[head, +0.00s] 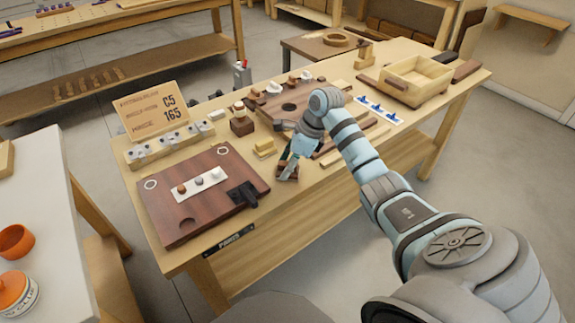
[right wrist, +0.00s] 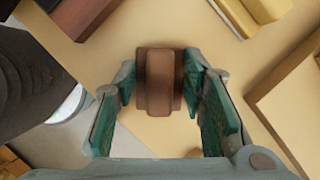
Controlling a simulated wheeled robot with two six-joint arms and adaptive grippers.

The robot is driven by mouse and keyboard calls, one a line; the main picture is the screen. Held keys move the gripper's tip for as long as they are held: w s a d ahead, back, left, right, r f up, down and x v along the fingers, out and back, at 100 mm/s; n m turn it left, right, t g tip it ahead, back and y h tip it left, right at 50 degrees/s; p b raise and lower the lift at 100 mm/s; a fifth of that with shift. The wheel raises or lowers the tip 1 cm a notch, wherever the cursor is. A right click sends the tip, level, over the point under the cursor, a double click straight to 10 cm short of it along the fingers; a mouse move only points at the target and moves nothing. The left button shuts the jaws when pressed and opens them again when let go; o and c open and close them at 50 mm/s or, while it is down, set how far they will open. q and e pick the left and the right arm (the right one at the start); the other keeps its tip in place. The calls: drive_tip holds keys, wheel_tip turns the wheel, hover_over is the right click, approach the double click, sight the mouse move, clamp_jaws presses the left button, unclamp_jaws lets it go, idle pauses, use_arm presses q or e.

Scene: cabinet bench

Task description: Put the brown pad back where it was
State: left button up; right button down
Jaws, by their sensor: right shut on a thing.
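My right gripper (head: 288,168) is low over the front part of the bench, just right of the dark wooden board (head: 203,236). In the head view the brown pad (head: 287,174) is mostly hidden by the fingers. I cannot tell whether it touches the bench top. My left gripper is not in view.
A yellow block (head: 264,147) and a small brown stand with a bottle (head: 241,122) are left of the gripper. A black bracket (head: 243,194) sits on the board's right edge. A light wooden tray (head: 413,80) is at the right. Wooden strips lie under my right arm.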

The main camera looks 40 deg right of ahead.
drive_tip(key=c, duration=1)
unclamp_jaws()
drive_tip(key=shift+r, duration=0.25)
drive_tip(key=p+v, duration=0.2)
drive_tip(key=v, duration=0.9)
drive_tip(key=shift+s+r, duration=0.15)
drive_tip(key=shift+r, duration=0.15)
drive_tip(key=shift+d, duration=0.1)
